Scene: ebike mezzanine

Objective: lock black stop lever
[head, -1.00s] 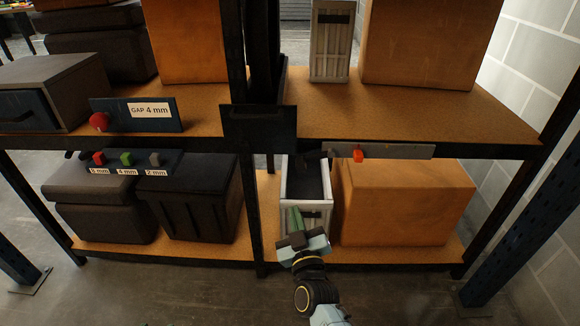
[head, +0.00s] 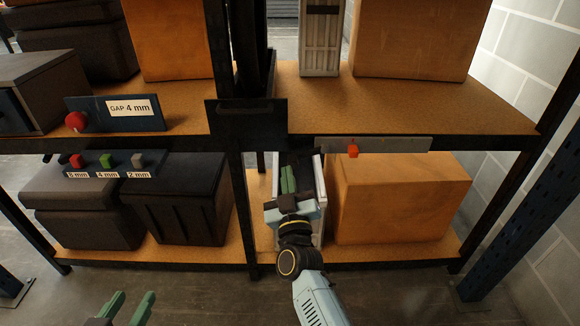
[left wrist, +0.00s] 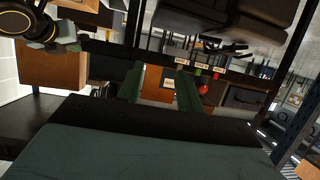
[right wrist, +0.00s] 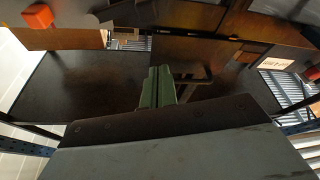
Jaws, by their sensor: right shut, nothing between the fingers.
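My right gripper (head: 288,180) is shut and empty, with its green fingers pointing up in front of the white bin on the lower shelf. In the right wrist view its fingertips (right wrist: 158,78) are together, and a dark lever-like shape (right wrist: 198,86) shows just beyond and to the right of them. I cannot tell whether they touch. The black stop lever is hard to make out in the head view; a dark shape (head: 306,155) sits near the left end of the grey strip. My left gripper (head: 128,308) is open and empty at the bottom left.
A grey strip (head: 400,145) with an orange block (head: 352,151) is on the right shelf edge. A panel (head: 150,123) reads "GAP 4 mm" beside a red knob (head: 76,121). Red, green and grey buttons sit below it. A cardboard box (head: 400,200) fills the lower right shelf.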

